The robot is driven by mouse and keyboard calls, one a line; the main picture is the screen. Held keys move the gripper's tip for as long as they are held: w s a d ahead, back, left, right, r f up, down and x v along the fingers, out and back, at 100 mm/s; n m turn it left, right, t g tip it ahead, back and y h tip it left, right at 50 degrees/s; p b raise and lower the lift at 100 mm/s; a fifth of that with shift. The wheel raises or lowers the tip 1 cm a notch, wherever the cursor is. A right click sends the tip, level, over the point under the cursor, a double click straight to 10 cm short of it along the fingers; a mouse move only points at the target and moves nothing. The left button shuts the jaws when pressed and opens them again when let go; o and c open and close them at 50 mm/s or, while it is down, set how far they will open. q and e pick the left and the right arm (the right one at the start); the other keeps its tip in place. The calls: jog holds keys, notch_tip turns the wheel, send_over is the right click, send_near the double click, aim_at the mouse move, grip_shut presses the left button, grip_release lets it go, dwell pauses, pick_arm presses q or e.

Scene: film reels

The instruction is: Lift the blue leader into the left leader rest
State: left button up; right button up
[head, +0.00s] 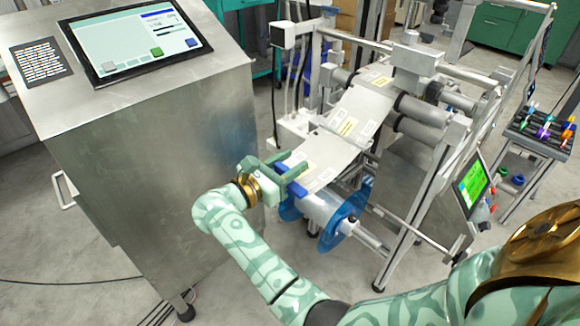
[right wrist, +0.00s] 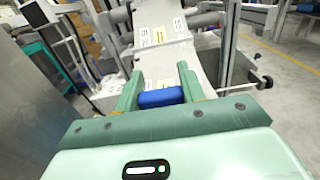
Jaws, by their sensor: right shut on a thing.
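The blue leader (head: 297,190) is a small blue bar at the near end of a pale film strip (head: 334,150), just above a reel with clear blue flanges (head: 328,212). My right gripper (head: 284,168) is shut on the blue leader. In the right wrist view the blue leader (right wrist: 160,97) sits between the two green fingers, with the labelled strip running away beyond it. The fingers hide part of the leader in the head view. I cannot make out which part is the left leader rest. My left gripper is not in view.
A metal console (head: 140,130) with a screen stands on the left, close to my right gripper. The machine's frame and rollers (head: 425,110) stand behind and to the right. A green-lit panel (head: 472,185) hangs at the right. Grey floor is open in front.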

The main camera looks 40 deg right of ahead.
pick_arm(q)
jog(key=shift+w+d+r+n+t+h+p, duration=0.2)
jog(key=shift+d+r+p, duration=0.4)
jog(key=shift+p, duration=0.4)
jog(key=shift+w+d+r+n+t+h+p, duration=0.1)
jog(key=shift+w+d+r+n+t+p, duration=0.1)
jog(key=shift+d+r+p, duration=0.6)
pick_arm(e)
notch_tip(320, 180, up, 8)
jog(key=shift+d, duration=0.25)
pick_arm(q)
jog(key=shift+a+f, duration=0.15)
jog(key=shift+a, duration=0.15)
pick_arm(e)
jog(key=shift+r, duration=0.15)
pick_arm(q)
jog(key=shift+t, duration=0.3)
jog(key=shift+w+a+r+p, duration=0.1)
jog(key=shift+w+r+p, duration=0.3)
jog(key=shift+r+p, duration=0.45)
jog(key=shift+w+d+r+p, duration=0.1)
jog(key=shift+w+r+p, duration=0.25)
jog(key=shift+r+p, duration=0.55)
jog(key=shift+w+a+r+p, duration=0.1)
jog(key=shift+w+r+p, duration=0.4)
jog(key=shift+p, duration=0.6)
pick_arm(e)
notch_tip(320, 180, up, 11)
jog(key=shift+d, duration=0.45)
